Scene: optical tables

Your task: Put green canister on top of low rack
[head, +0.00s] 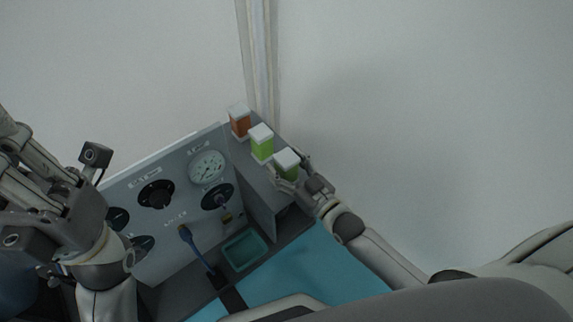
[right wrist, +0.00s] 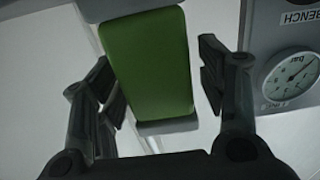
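A green canister (head: 287,162) with a white cap is at the near end of a row on top of a grey rack (head: 254,184). It fills the middle of the right wrist view (right wrist: 148,65). My right gripper (head: 293,180) is beside it, its fingers on both sides of the canister. In the right wrist view a gap shows between the canister and the right finger, so the gripper looks open. A lighter green canister (head: 262,146) and an orange canister (head: 240,122) stand farther back in the row. My left gripper (head: 58,195) is open and empty at the left.
A grey panel (head: 175,228) with a gauge (head: 207,167) and several black knobs stands left of the rack; the gauge also shows in the right wrist view (right wrist: 292,76). A teal tray (head: 245,250) and a blue-handled thing (head: 197,250) are below. The blue mat (head: 320,268) has free room.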

